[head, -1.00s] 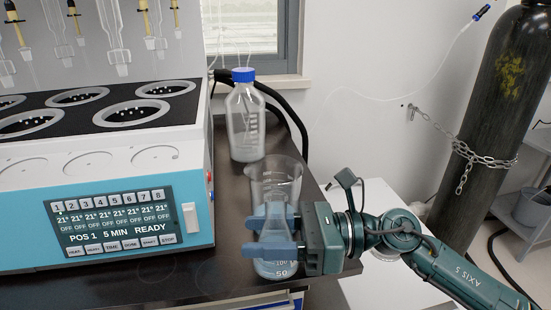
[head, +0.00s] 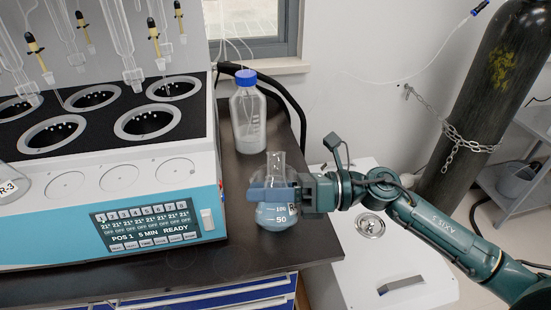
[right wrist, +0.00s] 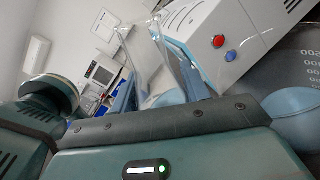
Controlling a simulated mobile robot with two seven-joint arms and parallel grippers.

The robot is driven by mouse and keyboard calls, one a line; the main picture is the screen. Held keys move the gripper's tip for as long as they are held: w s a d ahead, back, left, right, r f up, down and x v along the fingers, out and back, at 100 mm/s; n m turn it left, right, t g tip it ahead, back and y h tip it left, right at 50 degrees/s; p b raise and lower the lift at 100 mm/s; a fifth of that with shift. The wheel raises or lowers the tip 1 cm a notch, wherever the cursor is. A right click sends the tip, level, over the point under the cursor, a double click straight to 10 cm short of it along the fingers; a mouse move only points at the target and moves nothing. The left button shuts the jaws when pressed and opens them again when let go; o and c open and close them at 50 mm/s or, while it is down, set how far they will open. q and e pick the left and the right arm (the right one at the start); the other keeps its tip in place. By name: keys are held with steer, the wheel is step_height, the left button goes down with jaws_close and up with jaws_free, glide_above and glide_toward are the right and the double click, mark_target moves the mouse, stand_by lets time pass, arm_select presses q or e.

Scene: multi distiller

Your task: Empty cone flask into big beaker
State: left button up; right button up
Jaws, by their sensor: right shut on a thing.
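A clear cone flask (head: 276,217) with white 100 and 50 marks and bluish liquid in its lower part is upright over the dark bench in the head view. My right gripper (head: 270,193) is shut around it below the neck, reaching in from the right. I cannot tell whether its base touches the bench. In the right wrist view, clear glass (right wrist: 150,62) sits between the gripper's fingers. I cannot make out the big beaker in the head view. My left gripper is not in view.
The turquoise and white distiller (head: 110,215) stands close to the flask's left. A blue-capped bottle (head: 248,112) stands behind the flask. The dark bench (head: 305,245) ends just right of it. A chained black gas cylinder (head: 485,90) is at the far right.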

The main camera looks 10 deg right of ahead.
steer(key=shift+r+m+p, duration=0.55)
steer(key=shift+m+p, duration=0.15)
steer(key=shift+p, duration=0.55)
steer(key=shift+f+m, duration=0.2)
steer(key=shift+m, duration=0.1)
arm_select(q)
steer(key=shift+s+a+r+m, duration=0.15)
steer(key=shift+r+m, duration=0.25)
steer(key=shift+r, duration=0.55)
arm_select(e)
steer(key=shift+s, duration=0.1)
arm_select(q)
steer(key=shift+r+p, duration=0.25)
steer(key=shift+p, duration=0.25)
arm_select(e)
steer(key=shift+f+m, duration=0.1)
steer(key=shift+m, duration=0.2)
arm_select(q)
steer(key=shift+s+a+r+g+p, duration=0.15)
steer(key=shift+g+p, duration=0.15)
steer(key=shift+p, duration=0.25)
arm_select(e)
steer(key=shift+s+a+f+m, duration=0.1)
steer(key=shift+s+f+m, duration=0.1)
steer(key=shift+m, duration=0.4)
